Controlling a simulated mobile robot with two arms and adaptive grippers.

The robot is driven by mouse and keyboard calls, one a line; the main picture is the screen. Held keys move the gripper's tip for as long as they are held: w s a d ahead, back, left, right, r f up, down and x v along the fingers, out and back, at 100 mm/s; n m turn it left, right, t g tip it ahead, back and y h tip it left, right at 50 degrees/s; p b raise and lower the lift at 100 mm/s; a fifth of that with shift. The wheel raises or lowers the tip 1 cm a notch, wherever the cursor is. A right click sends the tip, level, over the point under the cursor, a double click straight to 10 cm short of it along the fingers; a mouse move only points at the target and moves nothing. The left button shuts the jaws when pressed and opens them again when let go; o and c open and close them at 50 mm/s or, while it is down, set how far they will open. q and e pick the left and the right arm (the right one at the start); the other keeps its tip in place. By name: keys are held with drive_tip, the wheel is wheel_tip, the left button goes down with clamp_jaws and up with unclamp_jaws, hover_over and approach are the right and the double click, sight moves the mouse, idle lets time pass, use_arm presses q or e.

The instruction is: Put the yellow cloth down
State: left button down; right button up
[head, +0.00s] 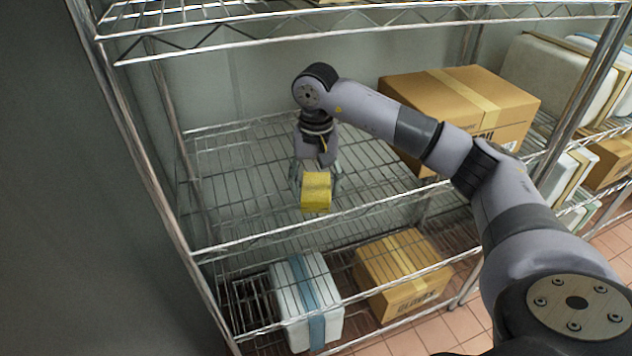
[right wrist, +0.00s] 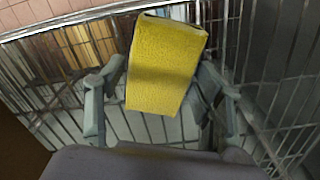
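The yellow cloth (head: 316,192) is a folded, block-like bundle at the front of the middle wire shelf (head: 240,190). My right gripper (head: 317,180) points down at it, with a finger on each side. In the right wrist view the cloth (right wrist: 165,65) sits slightly tilted between the fingertips of my right gripper (right wrist: 163,68), which appear closed against its sides. I cannot tell whether its underside touches the shelf wires. My left gripper is not in view.
A large cardboard box (head: 455,105) stands right of the arm. Below are a white cooler with a blue band (head: 290,300) and another cardboard box (head: 400,275). An upper wire shelf (head: 240,35) hangs overhead. The middle shelf is bare left of the cloth.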

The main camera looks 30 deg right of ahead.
sight(316, 186)
drive_tip(key=shift+o, duration=1.3)
drive_tip(key=shift+r, duration=0.15)
wheel_tip(316, 186, up, 8)
drive_tip(key=shift+f+b, duration=0.2)
drive_tip(key=shift+b, duration=0.45)
drive_tip(key=shift+f, duration=0.1)
